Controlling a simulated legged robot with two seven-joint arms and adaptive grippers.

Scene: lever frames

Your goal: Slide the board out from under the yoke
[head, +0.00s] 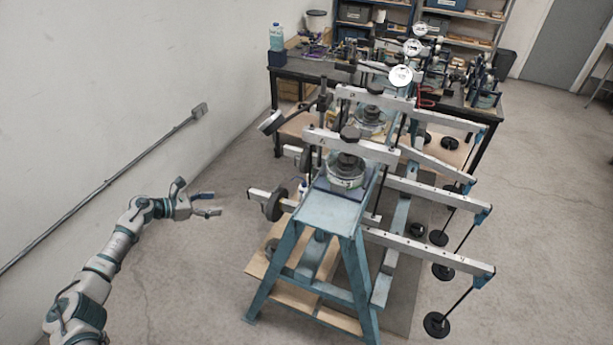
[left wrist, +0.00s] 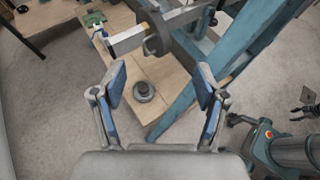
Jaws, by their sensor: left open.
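A pale plywood board (head: 257,264) lies low at the foot of the blue lever frame (head: 345,207); its bare face shows large in the left wrist view (left wrist: 172,88). A light beam that looks like the yoke (head: 350,145) spans above a round cell (head: 345,175) on top of the frame. I cannot tell for sure which board the task means. My left gripper (head: 200,197) is open and empty, left of the frame and apart from it. In the left wrist view its spread fingers (left wrist: 160,82) frame the plywood. My right gripper is not seen.
A dark round weight (left wrist: 143,91) sits on the plywood. A lever end with a round counterweight (head: 275,205) sticks out toward my left gripper. Hanging weights (head: 436,324) are on the frame's right. A wall rail (head: 100,187) runs at left; the floor between is clear.

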